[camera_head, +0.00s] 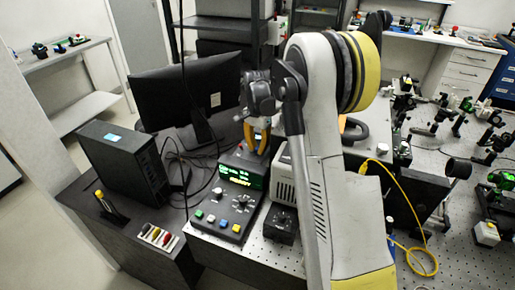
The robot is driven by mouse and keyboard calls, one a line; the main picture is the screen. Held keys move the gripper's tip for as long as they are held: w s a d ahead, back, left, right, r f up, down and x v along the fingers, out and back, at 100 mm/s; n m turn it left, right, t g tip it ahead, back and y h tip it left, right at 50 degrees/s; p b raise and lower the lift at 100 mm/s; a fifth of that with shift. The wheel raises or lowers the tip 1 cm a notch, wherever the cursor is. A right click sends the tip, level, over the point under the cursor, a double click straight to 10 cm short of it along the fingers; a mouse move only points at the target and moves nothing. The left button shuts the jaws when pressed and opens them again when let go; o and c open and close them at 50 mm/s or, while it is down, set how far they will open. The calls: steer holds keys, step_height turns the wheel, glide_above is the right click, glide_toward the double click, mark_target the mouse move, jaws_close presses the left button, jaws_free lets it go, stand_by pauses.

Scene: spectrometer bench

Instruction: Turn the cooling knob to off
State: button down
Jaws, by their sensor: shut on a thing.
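My gripper (257,149) points down with its yellow-orange fingers over the back end of a dark control unit (228,226). The fingers are closed around a small part there, which I take to be the cooling knob; the fingers hide most of it, and its setting cannot be read. The control unit has a lit green text display (240,176), dark knobs (243,202) and several coloured buttons on its sloped front.
A small black box with a dial (283,223) stands right of the control unit. A monitor (185,95) and a black computer case (125,163) stand to the left. A yellow cable (405,195) and optics mounts cover the bench at right.

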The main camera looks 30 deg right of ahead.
mark_target(257, 148)
steer(key=c, duration=1.3)
jaws_free()
step_height(257, 148, up, 12)
